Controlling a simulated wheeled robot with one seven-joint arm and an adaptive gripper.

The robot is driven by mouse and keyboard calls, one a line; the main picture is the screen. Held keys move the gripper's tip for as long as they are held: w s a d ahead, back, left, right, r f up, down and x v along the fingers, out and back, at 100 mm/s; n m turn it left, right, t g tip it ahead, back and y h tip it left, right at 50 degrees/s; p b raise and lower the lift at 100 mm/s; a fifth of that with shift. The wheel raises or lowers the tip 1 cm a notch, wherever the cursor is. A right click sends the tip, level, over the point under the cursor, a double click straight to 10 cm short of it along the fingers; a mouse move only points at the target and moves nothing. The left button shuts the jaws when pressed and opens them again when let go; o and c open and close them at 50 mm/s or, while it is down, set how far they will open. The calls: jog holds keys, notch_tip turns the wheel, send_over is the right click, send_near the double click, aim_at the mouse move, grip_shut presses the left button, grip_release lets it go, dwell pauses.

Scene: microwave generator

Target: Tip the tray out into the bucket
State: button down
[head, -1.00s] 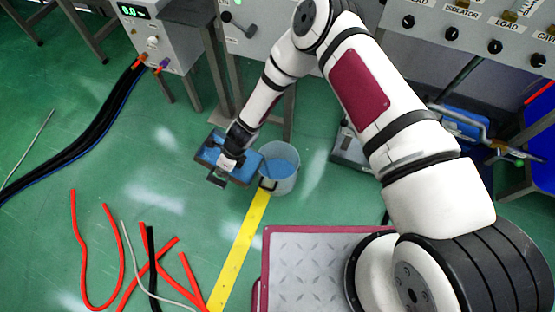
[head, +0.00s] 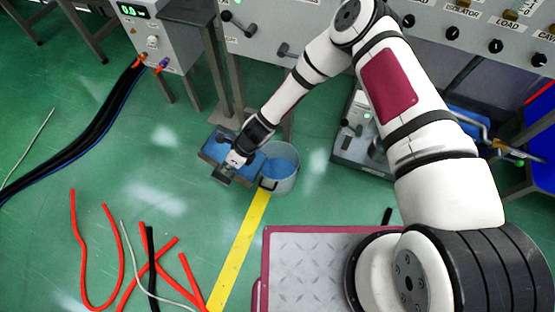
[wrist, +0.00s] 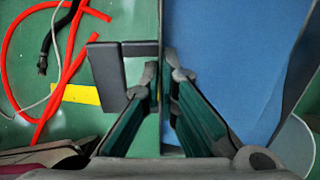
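The tray (head: 216,138) is a shallow dark-rimmed box with a blue inside, just left of the bucket in the head view. Its blue floor (wrist: 235,60) fills the right half of the wrist view. My gripper (wrist: 164,76) has one finger on each side of the tray's near wall and appears shut on it. A dark handle (wrist: 108,78) projects from that wall. The bucket (head: 287,185) is grey with blue showing inside. Its rim (wrist: 298,140) shows at the wrist view's right edge. The tray's right end is close to the bucket's rim; I cannot tell whether they touch.
Red cables (head: 118,250) and thinner grey and black ones lie on the green floor at lower left. A thick black cable bundle (head: 95,125) runs to the grey power unit (head: 160,35). A yellow floor stripe (head: 238,250) runs below the bucket. Control panels line the back.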

jog(key=shift+w+d+r+y, duration=0.1)
jog(key=shift+d+r+y, duration=0.2)
jog(key=shift+d+r, duration=0.1)
jog(key=shift+w+d+r+y, duration=0.1)
jog(key=shift+d+r+y, duration=0.25)
jog(key=shift+d, duration=0.2)
jog(key=shift+w+d+r+g+y+b, duration=0.2)
jog(key=shift+d+r+g+y+b, duration=0.1)
jog(key=shift+d+r+y+b, duration=0.6)
dwell(0.5)
jog(key=shift+w+d+r+g+y+b, duration=0.2)
jog(key=shift+d+r+y+b, duration=0.6)
jog(key=shift+d+b, duration=0.35)
jog(key=shift+w+d+r+g+y+b, duration=0.15)
jog(key=shift+d+r+y+b, duration=0.65)
jog(key=shift+b, duration=0.45)
jog(key=shift+w+d+r+y+b, duration=0.1)
jog(key=shift+d+r+y+b, duration=0.1)
jog(key=shift+d+y+b, duration=0.45)
jog(key=shift+w+d+r+y+b, duration=0.1)
jog(key=shift+d+r+y+b, duration=0.1)
jog(key=shift+d+b, duration=0.8)
jog(key=shift+w+r, duration=0.1)
jog(key=shift+d+y, duration=0.3)
jog(key=shift+d, duration=0.05)
jog(key=shift+w+d+r, duration=0.1)
jog(key=shift+d, duration=0.25)
jog(key=shift+d+y, duration=0.3)
